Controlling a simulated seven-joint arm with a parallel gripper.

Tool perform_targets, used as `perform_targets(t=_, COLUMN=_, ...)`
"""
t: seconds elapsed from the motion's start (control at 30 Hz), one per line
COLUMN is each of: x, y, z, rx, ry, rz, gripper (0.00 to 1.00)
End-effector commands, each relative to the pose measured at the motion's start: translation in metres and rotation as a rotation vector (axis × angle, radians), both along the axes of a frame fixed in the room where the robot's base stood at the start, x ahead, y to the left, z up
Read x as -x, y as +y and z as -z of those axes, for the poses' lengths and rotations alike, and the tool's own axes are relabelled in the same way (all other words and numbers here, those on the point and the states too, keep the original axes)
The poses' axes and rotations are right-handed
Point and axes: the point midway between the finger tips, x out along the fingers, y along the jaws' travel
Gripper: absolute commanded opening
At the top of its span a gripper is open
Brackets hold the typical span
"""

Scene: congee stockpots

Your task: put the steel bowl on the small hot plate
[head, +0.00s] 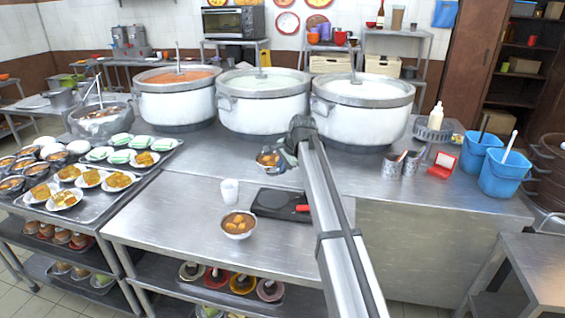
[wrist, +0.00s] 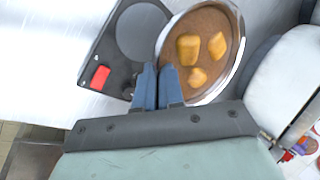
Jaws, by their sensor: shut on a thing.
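The steel bowl (head: 266,162) holds brown food with yellow-orange pieces. In the wrist view its shiny rim (wrist: 236,72) meets my fingertips. My gripper (head: 283,157) is shut on the bowl's rim, with its blue fingers (wrist: 157,75) close together. The bowl looks raised above the counter, behind the hot plate in the head view. The small hot plate (head: 270,203) is a black slab on the steel counter. In the wrist view the hot plate (wrist: 103,62) lies left of the bowl, showing a round grey disc and a red part. My arm hides part of its right side.
A white cup (head: 229,191) and another filled bowl (head: 238,225) stand left of the hot plate. Large stockpots (head: 262,103) line the back of the counter. Metal canisters (head: 391,165) and blue buckets (head: 503,172) stand right. The counter's front right is clear.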

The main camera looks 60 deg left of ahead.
Motion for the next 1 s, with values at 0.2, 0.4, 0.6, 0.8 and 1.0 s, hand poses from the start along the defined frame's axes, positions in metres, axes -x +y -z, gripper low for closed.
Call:
perform_targets(t=0.2, x=0.000, y=0.000, z=0.017, rx=-0.001, ry=0.000, rz=0.000, gripper=0.00)
perform_targets(t=0.4, x=0.000, y=0.000, z=0.033, rx=-0.001, ry=0.001, rz=0.001, gripper=0.00)
perform_targets(t=0.6, x=0.000, y=0.000, z=0.049, rx=-0.001, ry=0.001, rz=0.000, gripper=0.00)
perform_targets(t=0.8, x=0.000, y=0.000, z=0.065, rx=-0.002, ry=0.001, rz=0.001, gripper=0.00)
perform_targets(t=1.0, x=0.000, y=0.000, z=0.081, rx=0.000, ry=0.001, rz=0.000, gripper=0.00)
